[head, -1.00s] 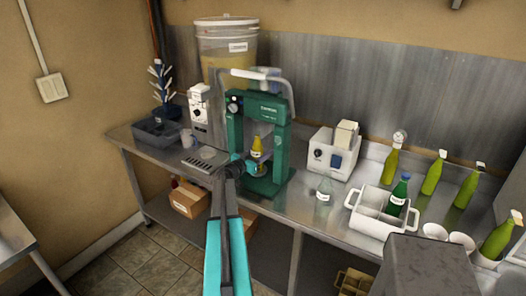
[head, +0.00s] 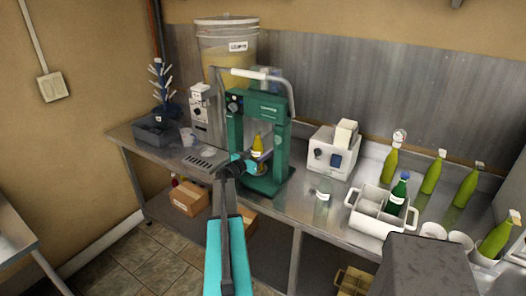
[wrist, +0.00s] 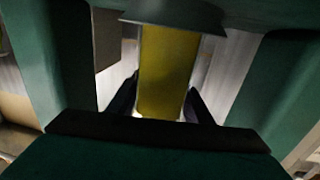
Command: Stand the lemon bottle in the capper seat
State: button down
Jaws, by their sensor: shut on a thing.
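The lemon bottle (head: 257,143), yellow with a pale label, is upright between the posts of the green capper (head: 281,150). My gripper (head: 250,163) reaches into the capper from the front left and is shut on the bottle. In the wrist view the yellow bottle (wrist: 165,75) stands between the two dark fingers of my gripper (wrist: 160,103), with green capper parts around it. The bottle's foot and the seat are largely hidden, so I cannot tell whether the bottle touches the seat.
A white box device (head: 330,155) stands right of the capper, near a clear glass (head: 323,193). A white carrier (head: 376,215) holds a green bottle (head: 398,193). Several yellow-green bottles stand farther right. A large bucket (head: 228,45) stands behind. A drip tray (head: 205,160) lies left of the capper.

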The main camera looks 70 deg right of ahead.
jog(key=c, duration=0.8)
grip_release()
jog(key=shift+r, duration=0.1)
jog(key=shift+a, duration=0.15)
jog(key=shift+b+v, duration=2)
jog(key=shift+v, duration=4.8)
jog(key=p+v, duration=0.1)
jog(key=v, duration=0.3)
jog(key=s+p+v, duration=0.1)
jog(key=v, duration=0.3)
jog(key=p+v, duration=0.2)
jog(key=v, duration=0.3)
jog(key=shift+s+a+r, duration=0.3)
jog(key=shift+r, duration=0.05)
